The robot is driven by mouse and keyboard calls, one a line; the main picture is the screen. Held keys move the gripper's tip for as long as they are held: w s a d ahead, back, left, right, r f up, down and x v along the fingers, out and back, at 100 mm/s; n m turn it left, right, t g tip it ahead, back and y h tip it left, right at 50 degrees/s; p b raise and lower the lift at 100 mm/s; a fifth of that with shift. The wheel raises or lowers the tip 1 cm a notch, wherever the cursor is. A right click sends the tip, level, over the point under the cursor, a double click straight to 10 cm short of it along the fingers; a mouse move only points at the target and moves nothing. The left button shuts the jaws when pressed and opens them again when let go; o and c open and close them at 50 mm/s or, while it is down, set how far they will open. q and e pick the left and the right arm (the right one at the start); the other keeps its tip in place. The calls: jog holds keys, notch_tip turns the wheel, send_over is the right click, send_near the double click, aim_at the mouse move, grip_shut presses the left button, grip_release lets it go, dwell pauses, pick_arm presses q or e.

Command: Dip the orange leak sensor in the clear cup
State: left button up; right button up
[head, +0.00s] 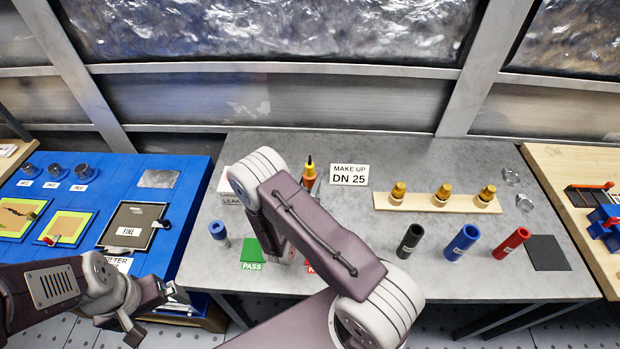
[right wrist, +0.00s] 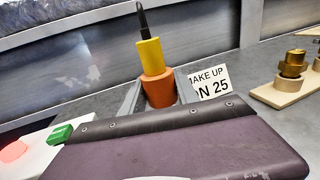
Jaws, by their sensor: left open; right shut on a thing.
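The orange leak sensor (head: 308,181) is upright, with a yellow upper part and a black tip, left of the DN 25 sign in the head view. It also shows in the right wrist view (right wrist: 158,90). My right gripper (right wrist: 159,98) is shut on its orange part, with grey fingers on both sides. My right arm hides that gripper and the sensor's lower end in the head view. My left gripper (head: 150,312) is open and empty at lower left, away from the sensor. I cannot make out the clear cup; my right arm covers part of the table.
A blue-topped cylinder (head: 219,232) and green PASS patch (head: 252,253) lie left of my right arm. Black (head: 410,241), blue (head: 461,242) and red (head: 511,243) tubes stand right. Brass fittings stand on a wooden strip (head: 420,205). A blue bench (head: 110,172) adjoins left.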

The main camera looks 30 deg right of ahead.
aim_at(310, 164)
jog(key=shift+r+p, duration=2.45)
jog(key=shift+r, duration=0.9)
jog(key=shift+f, duration=0.1)
